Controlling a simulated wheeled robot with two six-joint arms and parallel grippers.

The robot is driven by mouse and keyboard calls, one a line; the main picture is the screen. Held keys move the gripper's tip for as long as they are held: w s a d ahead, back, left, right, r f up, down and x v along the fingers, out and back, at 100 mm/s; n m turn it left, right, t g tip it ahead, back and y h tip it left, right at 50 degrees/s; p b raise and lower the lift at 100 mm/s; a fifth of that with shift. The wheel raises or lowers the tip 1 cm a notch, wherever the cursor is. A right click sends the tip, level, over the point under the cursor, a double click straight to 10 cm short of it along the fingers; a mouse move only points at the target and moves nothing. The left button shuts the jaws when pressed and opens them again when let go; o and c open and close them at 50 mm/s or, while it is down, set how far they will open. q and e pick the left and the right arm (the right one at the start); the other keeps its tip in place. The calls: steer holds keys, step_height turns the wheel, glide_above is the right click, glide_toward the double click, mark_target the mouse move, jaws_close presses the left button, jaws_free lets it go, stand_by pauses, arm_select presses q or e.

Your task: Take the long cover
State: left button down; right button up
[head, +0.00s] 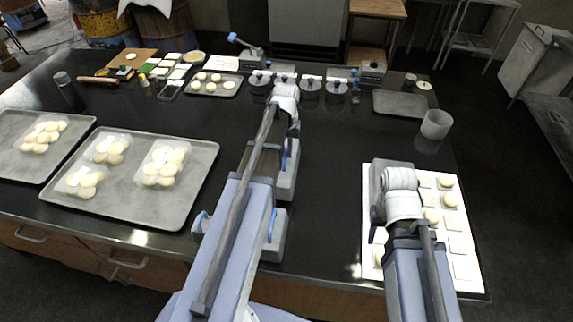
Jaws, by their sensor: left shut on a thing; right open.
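My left arm reaches far across the black counter, and my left gripper (284,80) is at a row of grey containers at the back. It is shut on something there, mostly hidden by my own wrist. My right gripper (379,232) is open above the left part of a white board at the front right. Its fingertips are largely hidden.
The white board (467,273) carries rows of pale dough pieces. Large grey trays (133,213) with bagged dough lie at the left. A small tray (399,103) and a translucent cup (436,124) stand at the back right. The counter between my arms is clear.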

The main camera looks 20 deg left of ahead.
arm_select(q)
steer(key=shift+r+p, duration=3.95)
steer(key=shift+r, duration=0.35)
steer(key=shift+f, duration=0.1)
steer(key=shift+d, duration=0.1)
